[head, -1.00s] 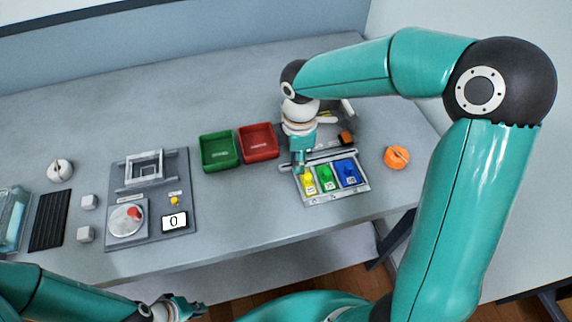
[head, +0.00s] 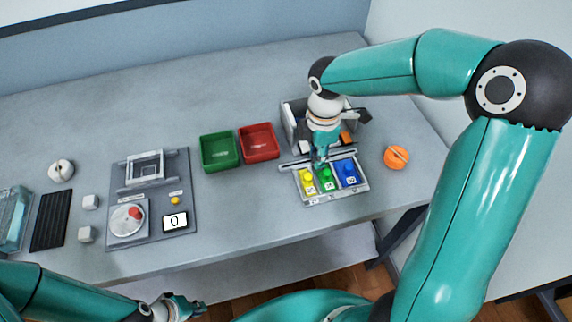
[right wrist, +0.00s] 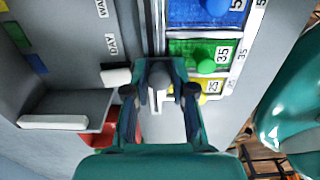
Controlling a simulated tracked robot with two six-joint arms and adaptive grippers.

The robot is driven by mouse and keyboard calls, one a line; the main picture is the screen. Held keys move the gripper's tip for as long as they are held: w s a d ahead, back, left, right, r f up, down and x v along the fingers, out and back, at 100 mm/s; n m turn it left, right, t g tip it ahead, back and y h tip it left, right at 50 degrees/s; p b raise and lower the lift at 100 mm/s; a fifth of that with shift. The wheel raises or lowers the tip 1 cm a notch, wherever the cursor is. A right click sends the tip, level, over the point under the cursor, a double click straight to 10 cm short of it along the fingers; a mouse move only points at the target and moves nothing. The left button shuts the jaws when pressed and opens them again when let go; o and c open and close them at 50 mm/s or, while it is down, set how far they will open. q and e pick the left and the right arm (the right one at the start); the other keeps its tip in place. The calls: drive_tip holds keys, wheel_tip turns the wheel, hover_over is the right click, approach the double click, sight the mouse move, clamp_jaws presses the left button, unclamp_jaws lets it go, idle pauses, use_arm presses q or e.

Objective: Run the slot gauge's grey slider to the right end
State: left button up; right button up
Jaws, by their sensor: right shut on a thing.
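The slot gauge (head: 335,190) is a grey panel with yellow, green and blue numbered fields, near the table's front right. Its slot rail (head: 345,155) runs along the far edge of the fields. My right gripper (head: 318,160) is at the rail, near the yellow and green fields. In the right wrist view the right gripper (right wrist: 158,95) is shut on the grey slider (right wrist: 157,78), and the rail runs upward past the green and blue fields. The slider is hidden in the head view. My left gripper (head: 185,308) is low at the front, away from the gauge; its jaws are unclear.
A grey open box (head: 293,118) stands just behind the gauge, by my right gripper. An orange round object (head: 397,157) lies to the right. Red (head: 258,141) and green (head: 220,151) trays stand to the left. A scale panel (head: 150,195) with a display is further left.

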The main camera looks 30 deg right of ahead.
sight(351, 154)
drive_tip(key=shift+s+d+f+p, duration=0.15)
drive_tip(key=shift+s+d, duration=0.25)
drive_tip(key=shift+d, duration=1.05)
drive_tip(key=shift+s+d+f+p, duration=0.1)
drive_tip(key=shift+s+d+p, duration=0.25)
drive_tip(key=shift+d, duration=1.05)
drive_tip(key=shift+s+d+f+p, duration=0.15)
drive_tip(key=shift+s+d, duration=0.3)
drive_tip(key=shift+d, duration=1)
drive_tip(key=shift+r, duration=0.1)
drive_tip(key=o, duration=0.6)
drive_tip(key=shift+c, duration=0.2)
drive_tip(key=shift+d, duration=0.15)
drive_tip(key=shift+w+r, duration=0.15)
drive_tip(key=shift+r, duration=0.15)
wheel_tip(351, 154, up, 6)
drive_tip(key=p, duration=0.5)
drive_tip(key=shift+c, duration=0.3)
